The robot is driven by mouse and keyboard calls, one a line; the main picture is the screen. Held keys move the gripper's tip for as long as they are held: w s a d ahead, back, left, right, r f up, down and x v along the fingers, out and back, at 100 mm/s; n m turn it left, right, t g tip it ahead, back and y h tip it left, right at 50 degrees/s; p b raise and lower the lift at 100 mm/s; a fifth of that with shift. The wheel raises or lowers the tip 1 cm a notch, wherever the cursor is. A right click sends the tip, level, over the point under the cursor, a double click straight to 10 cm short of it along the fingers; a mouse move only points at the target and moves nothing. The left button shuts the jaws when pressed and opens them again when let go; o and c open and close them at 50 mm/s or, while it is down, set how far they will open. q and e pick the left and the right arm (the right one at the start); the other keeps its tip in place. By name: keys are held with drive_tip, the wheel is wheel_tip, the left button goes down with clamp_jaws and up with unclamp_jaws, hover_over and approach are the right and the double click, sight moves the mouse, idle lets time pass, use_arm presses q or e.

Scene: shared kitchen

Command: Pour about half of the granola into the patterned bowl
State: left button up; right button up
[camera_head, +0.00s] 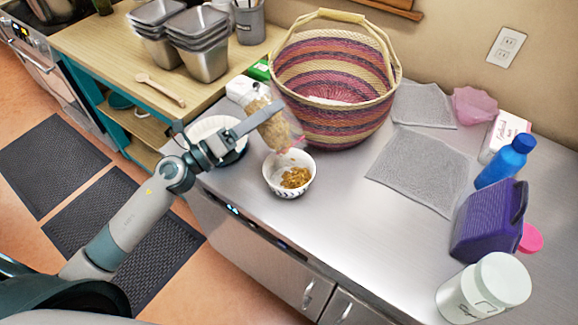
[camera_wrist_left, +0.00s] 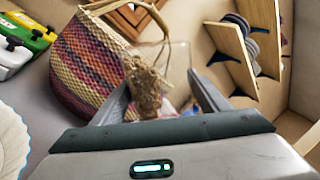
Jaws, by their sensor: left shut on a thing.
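My left gripper (camera_head: 250,125) is shut on a clear container of granola (camera_head: 274,130). The container is tilted, with its lower end just above the patterned bowl. The granola container also shows between the fingers in the left wrist view (camera_wrist_left: 146,88). The patterned bowl (camera_head: 270,183) is white with dark marks on its outside and stands upright on the steel counter. A heap of granola (camera_head: 296,178) lies inside it. Some granola is still visible in the container. My right gripper is not in view.
A large striped basket (camera_head: 335,115) stands right behind the bowl. A white plate (camera_head: 203,127) lies under my left gripper. Grey cloths (camera_head: 418,170), a blue bottle (camera_head: 507,160), a purple box (camera_head: 487,225) and a white jar (camera_head: 480,290) are to the right. The counter right of the bowl is clear.

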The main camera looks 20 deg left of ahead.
use_arm(q)
drive_tip(key=shift+d+r, duration=0.1)
drive_tip(key=shift+r, duration=0.05)
idle(0.4)
drive_tip(key=a+f+n+b, duration=0.1)
drive_tip(key=n, duration=0.1)
drive_tip(key=w+a+f+n+t+y+b, duration=0.1)
drive_tip(key=f+n+b, duration=0.1)
drive_tip(key=shift+w+a+f, duration=0.1)
drive_tip(key=shift+f, duration=0.1)
drive_tip(key=shift+w+a+f+n+t, duration=0.2)
drive_tip(key=shift+a+n+t, duration=0.1)
drive_tip(key=shift+n, duration=0.5)
drive_tip(key=shift+r, duration=0.2)
drive_tip(key=shift+f, duration=0.1)
